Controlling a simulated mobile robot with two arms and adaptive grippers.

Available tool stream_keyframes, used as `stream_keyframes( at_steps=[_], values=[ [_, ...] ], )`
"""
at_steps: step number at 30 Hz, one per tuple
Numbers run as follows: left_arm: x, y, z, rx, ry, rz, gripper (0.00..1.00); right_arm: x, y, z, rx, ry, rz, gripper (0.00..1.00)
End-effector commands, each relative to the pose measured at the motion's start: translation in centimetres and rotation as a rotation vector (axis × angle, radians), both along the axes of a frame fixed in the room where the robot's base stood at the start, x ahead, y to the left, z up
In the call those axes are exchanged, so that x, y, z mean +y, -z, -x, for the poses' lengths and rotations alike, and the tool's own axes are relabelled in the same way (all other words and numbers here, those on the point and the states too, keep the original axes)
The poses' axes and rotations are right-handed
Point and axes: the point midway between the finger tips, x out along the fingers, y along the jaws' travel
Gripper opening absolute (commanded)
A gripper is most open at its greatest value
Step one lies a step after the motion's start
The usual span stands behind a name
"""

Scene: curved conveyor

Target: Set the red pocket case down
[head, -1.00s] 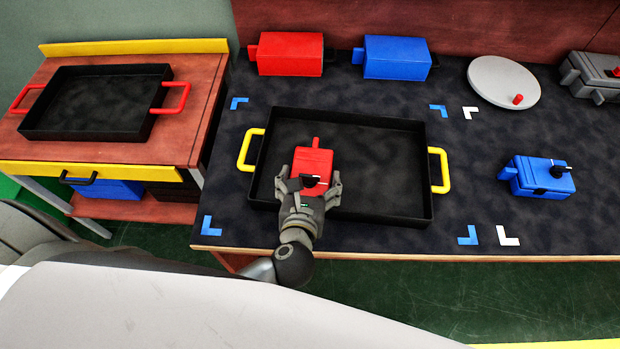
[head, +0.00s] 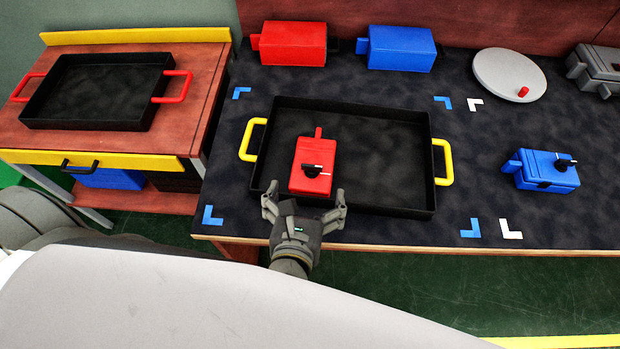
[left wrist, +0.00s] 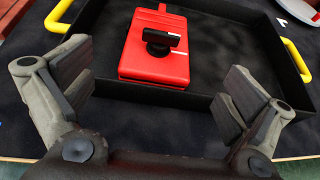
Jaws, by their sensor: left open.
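The red pocket case (head: 314,170), with a black knob on top, lies flat inside the black tray with yellow handles (head: 390,202), left of the tray's middle. It also shows in the left wrist view (left wrist: 150,65), apart from the fingers. My left gripper (head: 304,200) is open and empty, at the tray's front edge just in front of the case. In the left wrist view its fingers (left wrist: 160,95) stand wide apart with the case beyond them. My right gripper is not in view.
A blue case with a knob (head: 547,170) lies to the right. Red (head: 293,44) and blue (head: 401,48) boxes stand at the back, near a grey disc (head: 508,74). An empty black tray with red handles (head: 95,124) sits on the left table. The tray's right half is free.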

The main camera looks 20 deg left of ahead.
Motion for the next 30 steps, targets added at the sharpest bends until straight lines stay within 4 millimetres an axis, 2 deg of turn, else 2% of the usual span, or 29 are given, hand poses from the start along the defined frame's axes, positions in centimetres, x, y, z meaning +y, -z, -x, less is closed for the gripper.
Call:
stream_keyframes(
  at_steps=[3, 9, 30],
  values=[
    [-0.3, -0.6, 1.7, 0.003, -0.001, 0.002, 1.0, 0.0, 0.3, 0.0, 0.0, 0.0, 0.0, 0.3],
    [-0.6, -1.3, 3.1, 0.001, -0.002, 0.002, 1.0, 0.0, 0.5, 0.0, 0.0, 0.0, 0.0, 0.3],
    [-0.6, -1.4, 3.3, 0.0, -0.001, 0.001, 1.0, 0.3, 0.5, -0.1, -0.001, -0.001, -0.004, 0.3]
  ],
)
